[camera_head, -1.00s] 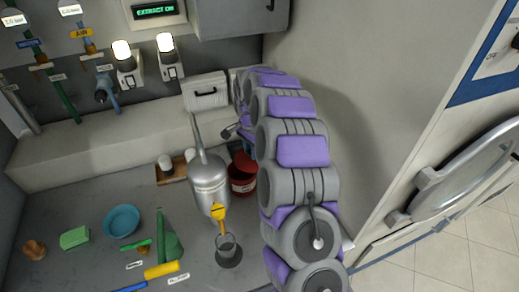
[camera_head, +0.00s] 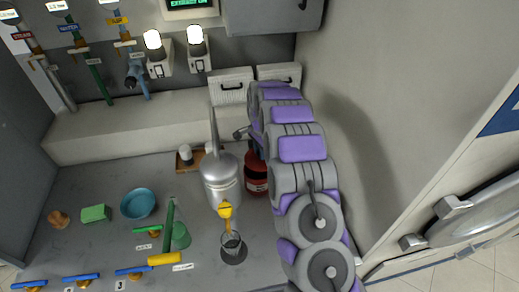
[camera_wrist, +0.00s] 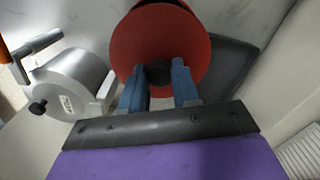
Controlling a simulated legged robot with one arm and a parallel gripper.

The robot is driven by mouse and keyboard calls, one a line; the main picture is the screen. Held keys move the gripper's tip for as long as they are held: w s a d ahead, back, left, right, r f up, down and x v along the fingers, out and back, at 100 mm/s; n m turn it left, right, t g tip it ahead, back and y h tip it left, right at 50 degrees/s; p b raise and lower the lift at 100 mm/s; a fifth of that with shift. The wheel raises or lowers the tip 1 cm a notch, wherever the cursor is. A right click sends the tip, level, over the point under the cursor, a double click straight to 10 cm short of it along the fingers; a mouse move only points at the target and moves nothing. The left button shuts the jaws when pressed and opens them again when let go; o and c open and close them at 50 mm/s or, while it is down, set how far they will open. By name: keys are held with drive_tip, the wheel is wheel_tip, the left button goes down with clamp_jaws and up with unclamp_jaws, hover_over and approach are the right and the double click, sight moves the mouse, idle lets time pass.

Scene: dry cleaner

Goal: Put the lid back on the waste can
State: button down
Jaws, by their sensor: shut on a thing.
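In the wrist view, the blue fingers of my gripper (camera_wrist: 158,78) are shut on the black knob of a round red lid (camera_wrist: 160,38). The lid fills the top middle of that view. In the head view, the red waste can (camera_head: 256,178) stands on the counter, just right of a silver vessel. My arm covers its right side and most of its top. My gripper is mostly hidden behind my arm there, close to the can's top. I cannot tell whether the lid touches the can's rim.
The silver vessel (camera_head: 221,180) with a tall spout stands close left of the can, and a yellow-handled tool and small cup (camera_head: 232,244) are in front. A blue bowl (camera_head: 138,204), green block (camera_head: 97,213) and green funnel (camera_head: 181,236) lie left. A wall rises close right.

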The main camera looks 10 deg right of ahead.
sight(257, 158)
drive_tip(key=shift+f, duration=0.5)
drive_tip(key=a+f, duration=0.2)
drive_tip(key=f, duration=0.1)
drive_tip(key=shift+b, duration=0.3)
drive_tip(key=shift+d+f, duration=0.1)
drive_tip(key=shift+f, duration=0.15)
drive_tip(key=shift+d+f, duration=0.15)
drive_tip(key=shift+d, duration=0.55)
drive_tip(key=shift+a, duration=0.65)
drive_tip(key=shift+d, duration=0.65)
drive_tip(key=shift+a, duration=0.15)
drive_tip(key=shift+a, duration=0.4)
